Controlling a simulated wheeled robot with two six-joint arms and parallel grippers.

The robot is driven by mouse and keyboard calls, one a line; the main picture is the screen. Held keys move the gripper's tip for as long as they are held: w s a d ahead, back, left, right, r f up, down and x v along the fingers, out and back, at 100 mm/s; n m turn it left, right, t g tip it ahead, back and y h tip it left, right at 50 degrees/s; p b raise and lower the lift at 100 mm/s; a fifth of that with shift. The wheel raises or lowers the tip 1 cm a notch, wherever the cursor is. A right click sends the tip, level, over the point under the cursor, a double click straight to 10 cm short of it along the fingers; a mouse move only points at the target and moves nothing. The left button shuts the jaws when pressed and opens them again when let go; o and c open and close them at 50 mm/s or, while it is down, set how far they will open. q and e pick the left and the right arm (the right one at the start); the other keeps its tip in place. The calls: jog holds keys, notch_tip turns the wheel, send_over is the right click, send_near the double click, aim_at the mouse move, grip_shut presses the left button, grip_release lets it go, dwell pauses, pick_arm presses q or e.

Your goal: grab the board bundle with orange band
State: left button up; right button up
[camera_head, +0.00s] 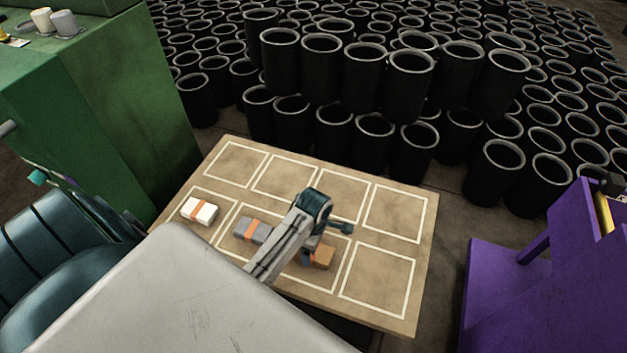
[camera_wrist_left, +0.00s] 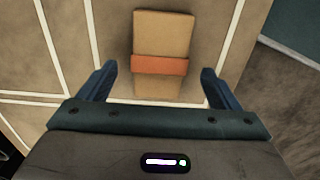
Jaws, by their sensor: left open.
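The tan board bundle (camera_head: 325,258) with an orange band lies on the brown table, partly hidden behind my left arm in the head view. In the left wrist view the same bundle (camera_wrist_left: 162,35) lies lengthwise, its orange band across the middle. My left gripper (camera_wrist_left: 159,70) is open, with one blue finger on each side of the bundle and a gap to both. In the head view my left gripper (camera_head: 325,240) is at the bundle. I cannot tell its exact height above the table. My right gripper is not in view.
The brown table (camera_head: 424,262) has white outlined cells. A grey block with an orange band (camera_head: 251,230) and a white one (camera_head: 199,211) lie to the left. Black sleeves (camera_head: 375,135) stand behind. A green cabinet (camera_head: 95,105) is left, a purple structure (camera_head: 510,290) right.

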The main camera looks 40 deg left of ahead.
pick_arm(q)
notch_tip(320, 180, down, 3)
jog(key=shift+r, duration=0.2)
jog(key=c, duration=1.1)
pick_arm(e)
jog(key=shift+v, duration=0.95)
pick_arm(q)
jog(key=shift+r, duration=0.15)
jog(key=shift+c, duration=0.2)
